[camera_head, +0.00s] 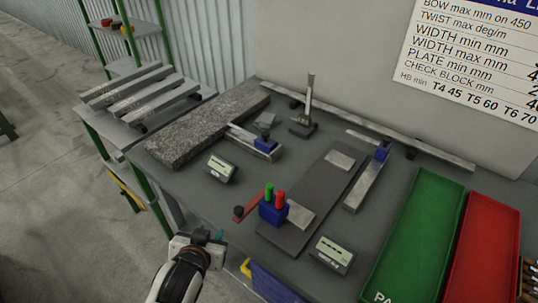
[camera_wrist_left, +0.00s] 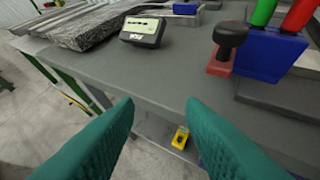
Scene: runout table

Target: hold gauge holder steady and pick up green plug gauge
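The blue gauge holder (camera_head: 272,212) stands on the near end of a dark plate on the table. The green plug gauge (camera_head: 269,191) and a red plug gauge (camera_head: 280,199) stand upright in it. The holder (camera_wrist_left: 270,52) and the lower part of the green plug gauge (camera_wrist_left: 262,12) also show at the upper right of the left wrist view. My left gripper (camera_head: 218,236) is at the table's near edge, left of the holder and apart from it. In the left wrist view its teal fingers (camera_wrist_left: 160,115) are spread with nothing between them. My right gripper is not in view.
A red piece with a black knob (camera_head: 245,208) lies just left of the holder. Digital readouts (camera_head: 221,169) (camera_head: 332,254) stand nearby. Green (camera_head: 447,190) and red (camera_head: 490,235) trays lie at right. A granite slab (camera_head: 200,130) is at left. Bare tabletop lies between readout and plate.

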